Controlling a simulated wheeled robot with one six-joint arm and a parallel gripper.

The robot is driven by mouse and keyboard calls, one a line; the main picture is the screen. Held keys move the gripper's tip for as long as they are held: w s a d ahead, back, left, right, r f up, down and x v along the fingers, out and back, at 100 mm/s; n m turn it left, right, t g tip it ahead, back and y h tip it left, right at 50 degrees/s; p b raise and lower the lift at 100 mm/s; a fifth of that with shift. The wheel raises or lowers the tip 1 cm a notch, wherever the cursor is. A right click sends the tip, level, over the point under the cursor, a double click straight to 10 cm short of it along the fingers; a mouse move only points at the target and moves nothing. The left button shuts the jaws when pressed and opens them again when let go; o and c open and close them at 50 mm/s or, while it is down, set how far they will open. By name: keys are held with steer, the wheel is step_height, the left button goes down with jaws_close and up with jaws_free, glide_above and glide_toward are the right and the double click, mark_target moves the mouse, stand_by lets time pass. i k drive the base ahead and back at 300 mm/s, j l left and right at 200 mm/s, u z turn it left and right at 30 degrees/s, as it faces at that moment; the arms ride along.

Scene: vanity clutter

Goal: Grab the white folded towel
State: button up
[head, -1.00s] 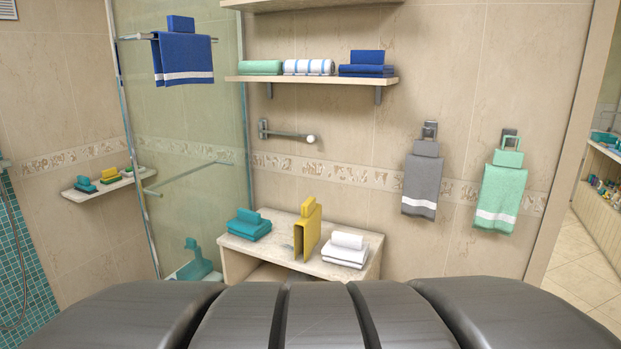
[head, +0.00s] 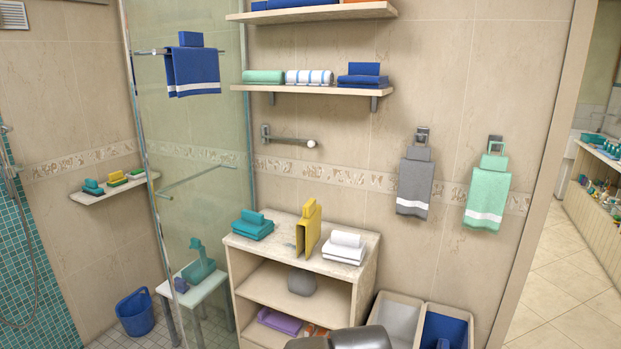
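The white folded towel (head: 344,254) lies on the right part of the top of a low cabinet (head: 281,248), with a smaller white piece on top of it. A yellow towel (head: 308,231) stands upright just to its left, with a small gap between them. A teal folded towel (head: 252,229) lies at the left end of the same top. My gripper is not in view. Only a dark part of my own body shows at the bottom edge, below the cabinet.
Wall shelves hold a mint towel (head: 263,77), a striped towel (head: 309,77) and a blue towel (head: 362,79). Grey (head: 415,185) and mint (head: 488,195) towels hang at right. Bins (head: 396,325) stand right of the cabinet; a glass panel (head: 195,130) is left. The space above the white towel is clear.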

mark_target(343, 247)
steer(key=k+j, duration=0.1)
steer(key=i+l+u, duration=0.2)
steer(key=i, duration=1.65)
steer(key=j, duration=0.1)
